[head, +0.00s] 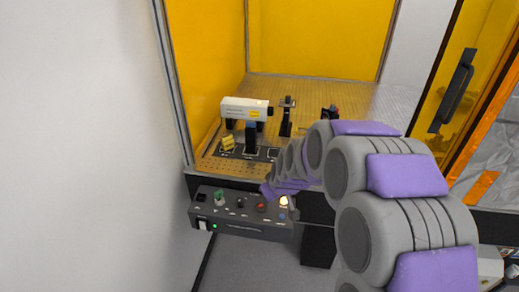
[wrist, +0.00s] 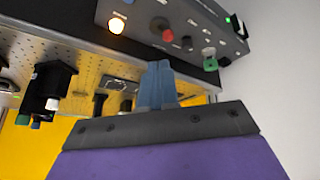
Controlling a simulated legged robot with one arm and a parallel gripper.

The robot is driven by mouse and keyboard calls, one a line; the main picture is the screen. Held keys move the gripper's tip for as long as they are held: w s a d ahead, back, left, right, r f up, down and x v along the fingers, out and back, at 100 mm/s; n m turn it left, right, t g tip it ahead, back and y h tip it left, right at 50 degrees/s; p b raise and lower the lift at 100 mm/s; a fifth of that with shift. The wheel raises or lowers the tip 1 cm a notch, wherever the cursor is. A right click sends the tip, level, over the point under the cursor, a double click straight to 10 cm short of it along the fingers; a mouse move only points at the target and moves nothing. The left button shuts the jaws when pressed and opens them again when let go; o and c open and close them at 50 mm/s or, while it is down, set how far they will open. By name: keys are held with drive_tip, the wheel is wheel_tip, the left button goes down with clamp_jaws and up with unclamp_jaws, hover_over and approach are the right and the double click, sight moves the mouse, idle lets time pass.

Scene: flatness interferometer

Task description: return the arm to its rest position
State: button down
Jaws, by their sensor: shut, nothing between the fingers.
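My arm reaches in the head view from the lower right toward the front of the interferometer enclosure. Its far end, with my gripper (head: 268,190), is small there and partly hidden by my own links, just above the control box (head: 240,226). In the wrist view my gripper (wrist: 160,84) shows two blue-grey fingers, shut together with nothing between them. The control box (wrist: 190,38) shows beyond the fingertips at the top of that view, with a lit lamp, a red knob and a green knob. I cannot tell the exact gap between fingertips and box.
A perforated optical table (head: 225,166) carries a white laser-like unit (head: 245,108) and a dark post mount (head: 287,117). Yellow panels (head: 315,38) enclose it. An open-looking door with a black handle (head: 457,85) stands at right. A plain wall (head: 80,150) fills the left.

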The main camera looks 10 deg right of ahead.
drive_tip(key=s+r+m+g, duration=0.1)
drive_tip(key=s+r+g, duration=0.1)
drive_tip(key=s, duration=1)
drive_tip(key=s+d+r+m+g+h, duration=0.1)
drive_tip(key=s+r+m+g, duration=0.1)
drive_tip(key=s, duration=1.1)
drive_tip(key=s+d+r+m+g, duration=0.1)
drive_tip(key=s+r+m+g, duration=0.1)
drive_tip(key=s, duration=1.1)
wheel_tip(320, 180, up, 2)
drive_tip(key=shift+s+d+g, duration=0.25)
drive_tip(key=shift+g, duration=0.45)
